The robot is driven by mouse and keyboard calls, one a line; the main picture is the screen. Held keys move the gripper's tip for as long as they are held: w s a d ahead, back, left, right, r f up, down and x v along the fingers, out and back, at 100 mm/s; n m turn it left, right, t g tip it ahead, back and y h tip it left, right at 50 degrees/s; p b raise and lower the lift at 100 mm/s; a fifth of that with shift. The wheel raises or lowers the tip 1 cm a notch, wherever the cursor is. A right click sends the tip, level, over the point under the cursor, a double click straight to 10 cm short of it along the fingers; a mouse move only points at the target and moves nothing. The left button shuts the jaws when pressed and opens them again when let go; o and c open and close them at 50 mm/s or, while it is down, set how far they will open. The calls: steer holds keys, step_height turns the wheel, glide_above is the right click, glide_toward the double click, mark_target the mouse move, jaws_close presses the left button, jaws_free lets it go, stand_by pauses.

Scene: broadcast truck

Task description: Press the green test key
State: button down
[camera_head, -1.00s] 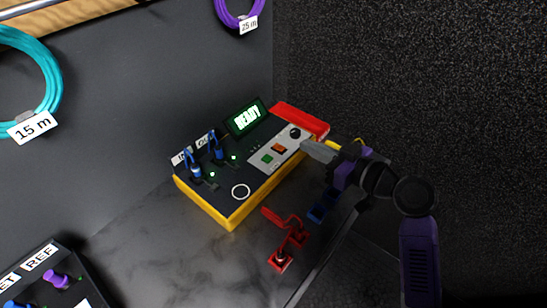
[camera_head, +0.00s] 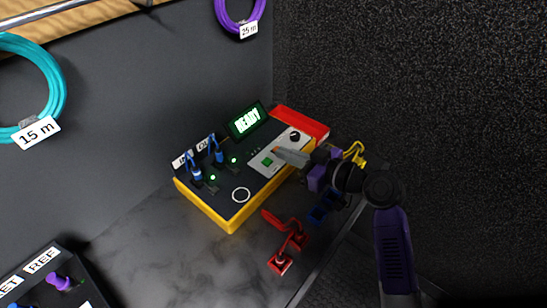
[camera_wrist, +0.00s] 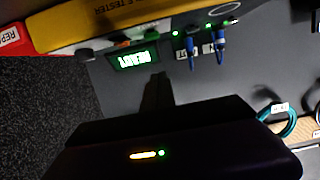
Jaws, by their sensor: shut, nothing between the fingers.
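The green test key (camera_head: 267,161) is a small square on the light panel of the yellow-edged tester (camera_head: 222,201). My gripper (camera_head: 278,151) is shut and empty. I cannot tell whether the tip touches the panel. The tester's screen (camera_head: 247,119) reads READY.
Two blue plugs (camera_head: 194,172) with cables stand in the tester's left sockets. A red part (camera_head: 300,121) lines its far right end. Red cable ends (camera_head: 281,262) lie in front, with blue and yellow ones (camera_head: 355,153) to the right. A dark wall (camera_head: 420,90) stands close behind.

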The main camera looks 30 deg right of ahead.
mark_target(273, 168)
steer(key=x, duration=0.3)
steer(key=shift+w+a, duration=0.15)
steer(key=shift+w, duration=0.15)
steer(key=shift+w+a+f+p, duration=0.1)
steer(key=shift+w+f+p, duration=0.1)
steer(key=shift+f, duration=0.4)
steer(key=shift+w+f+p, duration=0.15)
steer(key=shift+f, duration=1.4)
